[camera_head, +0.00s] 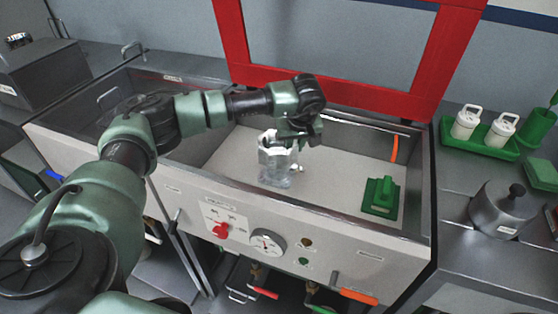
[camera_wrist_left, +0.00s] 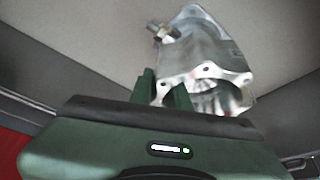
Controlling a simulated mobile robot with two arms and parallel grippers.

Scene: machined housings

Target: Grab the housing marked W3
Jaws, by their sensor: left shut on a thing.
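A silver machined housing (camera_head: 279,165) stands in the grey basin, under my left gripper (camera_head: 292,138). In the left wrist view the housing (camera_wrist_left: 207,57) has a flange with bolt holes and a small brass-coloured fitting on its side. My left gripper (camera_wrist_left: 164,90) is shut on the housing's near flange edge. I cannot make out any W3 mark on it. It is hard to tell whether the housing touches the basin floor. My right gripper is not in view.
The basin (camera_head: 335,185) has raised walls and a red-framed lid (camera_head: 330,93) open behind it. A green block with a handle (camera_head: 381,196) sits at its right. A green tray (camera_head: 480,135) with white canisters and a metal pot (camera_head: 503,208) stand on the right counter.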

